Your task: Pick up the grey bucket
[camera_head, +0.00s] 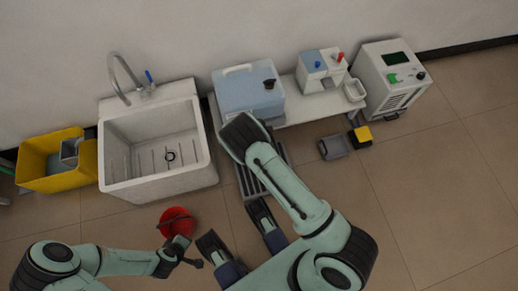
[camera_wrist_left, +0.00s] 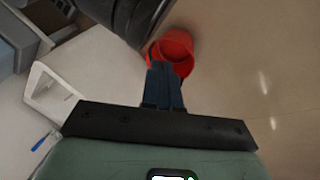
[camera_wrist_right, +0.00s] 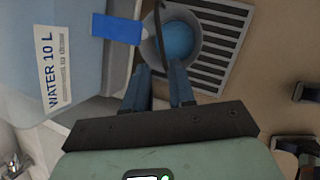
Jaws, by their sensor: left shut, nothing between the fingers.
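In the right wrist view a light grey bucket (camera_wrist_right: 194,52) with blue inside stands on a slatted grate, below a blue tap tab. A thin dark line, possibly its handle, crosses its upper edge. My right gripper (camera_wrist_right: 160,72) is open, its fingertips close to the bucket's near rim; I cannot tell whether they touch it. My right arm hides that bucket in the head view. My left gripper (camera_wrist_left: 164,72) is shut and empty. It points toward a red bucket (camera_wrist_left: 176,44), which also shows on the floor in the head view (camera_head: 177,220).
A water container (camera_head: 250,92) stands beside a white sink (camera_head: 160,180). A yellow crate (camera_head: 55,185) is at the left. A dispenser (camera_head: 318,72) and a white machine (camera_head: 392,78) are at the right. The floor at the right is mostly clear.

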